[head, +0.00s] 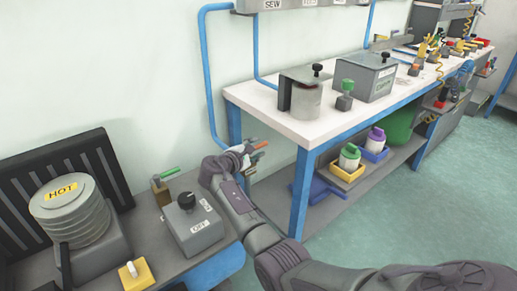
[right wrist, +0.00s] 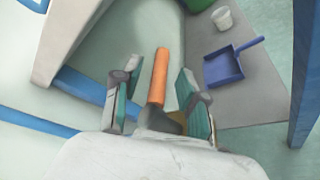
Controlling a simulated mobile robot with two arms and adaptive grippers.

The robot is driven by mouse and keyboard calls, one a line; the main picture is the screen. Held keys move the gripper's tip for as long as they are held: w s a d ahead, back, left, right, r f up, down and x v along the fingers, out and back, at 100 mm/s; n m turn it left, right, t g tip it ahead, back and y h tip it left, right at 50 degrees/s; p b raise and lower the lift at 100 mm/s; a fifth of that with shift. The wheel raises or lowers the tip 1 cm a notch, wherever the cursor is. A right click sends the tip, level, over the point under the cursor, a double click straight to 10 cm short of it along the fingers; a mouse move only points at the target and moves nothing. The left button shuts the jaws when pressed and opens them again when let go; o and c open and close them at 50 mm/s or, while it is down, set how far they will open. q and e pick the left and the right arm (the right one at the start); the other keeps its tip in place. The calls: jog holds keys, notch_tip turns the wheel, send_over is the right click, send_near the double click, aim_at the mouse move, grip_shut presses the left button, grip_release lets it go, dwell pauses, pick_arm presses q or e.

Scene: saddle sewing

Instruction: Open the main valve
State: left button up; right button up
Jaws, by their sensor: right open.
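An orange lever handle (head: 261,145), which looks like the main valve's, is by the lower end of the blue pipe (head: 207,70) between the two benches. My right gripper (head: 246,155) is at this handle. In the right wrist view the gripper (right wrist: 160,98) is open, with the orange handle (right wrist: 159,76) between its two fingers. Gaps show on both sides of the handle. The valve body is mostly hidden behind the gripper. My left gripper is not in view.
A grey box with a black knob (head: 187,203) and a green-handled valve (head: 167,173) stand on the left bench, near my right arm. The white-topped bench (head: 257,100) is on the right. In the right wrist view a blue dustpan (right wrist: 223,68) lies on the shelf.

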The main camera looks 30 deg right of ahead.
jog(key=shift+x, duration=1.1)
grip_shut()
